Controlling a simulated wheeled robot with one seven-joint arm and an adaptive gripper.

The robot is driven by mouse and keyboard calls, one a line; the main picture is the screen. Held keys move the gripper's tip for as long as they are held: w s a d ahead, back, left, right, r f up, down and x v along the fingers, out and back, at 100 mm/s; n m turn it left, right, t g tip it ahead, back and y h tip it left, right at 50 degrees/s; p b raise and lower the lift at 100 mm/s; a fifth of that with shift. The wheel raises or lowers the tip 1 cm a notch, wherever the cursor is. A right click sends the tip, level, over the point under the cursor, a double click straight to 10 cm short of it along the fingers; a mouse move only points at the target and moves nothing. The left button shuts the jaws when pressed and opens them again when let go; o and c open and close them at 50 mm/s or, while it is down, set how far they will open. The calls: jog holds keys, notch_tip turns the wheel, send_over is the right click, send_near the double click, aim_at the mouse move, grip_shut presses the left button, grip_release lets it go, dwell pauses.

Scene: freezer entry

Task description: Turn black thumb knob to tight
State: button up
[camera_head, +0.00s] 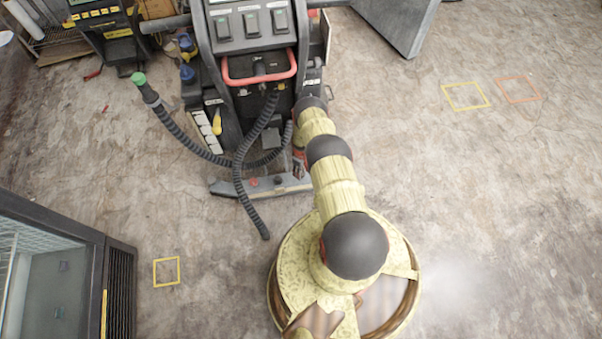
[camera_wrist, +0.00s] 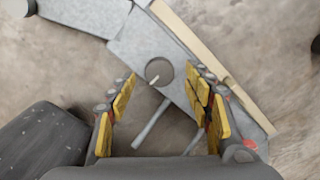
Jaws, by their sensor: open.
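The dark round thumb knob (camera_wrist: 159,72) with a short pale mark on its face sits on a grey metal plate (camera_wrist: 143,37) in the wrist view. The pale mark points down and to the left. My gripper (camera_wrist: 163,80) is open, with yellow-padded fingers on the left and right of the knob. Gaps show between the pads and the knob, and no contact is visible. In the head view my arm reaches down to the low front plate (camera_head: 228,187) of the dark machine (camera_head: 252,25). I cannot make out the knob there.
Grey rods (camera_wrist: 152,128) and a pale strip (camera_wrist: 205,45) lie near the knob. In the head view a black coiled hose (camera_head: 185,137) with a green tip hangs before the machine. A glass-fronted cabinet (camera_head: 118,290) stands at lower left. Floor at right is largely clear.

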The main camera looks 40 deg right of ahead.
jog(key=shift+w+f+b, duration=0.1)
jog(key=shift+f+b, duration=0.25)
jog(key=shift+f, duration=0.8)
jog(key=shift+c, duration=1)
jog(key=c, duration=1)
jog(key=shift+o, duration=0.2)
